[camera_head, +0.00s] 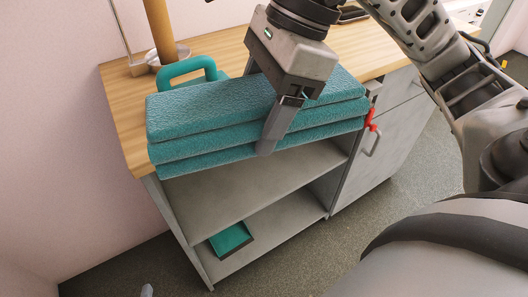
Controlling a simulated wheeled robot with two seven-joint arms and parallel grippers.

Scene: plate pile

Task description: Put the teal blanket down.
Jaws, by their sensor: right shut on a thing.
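The teal blanket (200,112) is folded into a thick block of several layers. It is over the left part of the wooden counter and sticks out past its front edge. I cannot tell whether its underside touches the counter. My right gripper (264,108) comes from above and is shut on the blanket near its middle, with one finger down over the front face. The other finger is mostly hidden behind the blanket.
The wooden counter (120,100) stands over grey open shelves (240,185). Behind the blanket are a teal handled object (188,66) and a wooden post (160,30). A red object (370,118) is by the blanket's right end. A teal item (230,238) lies on the lower shelf.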

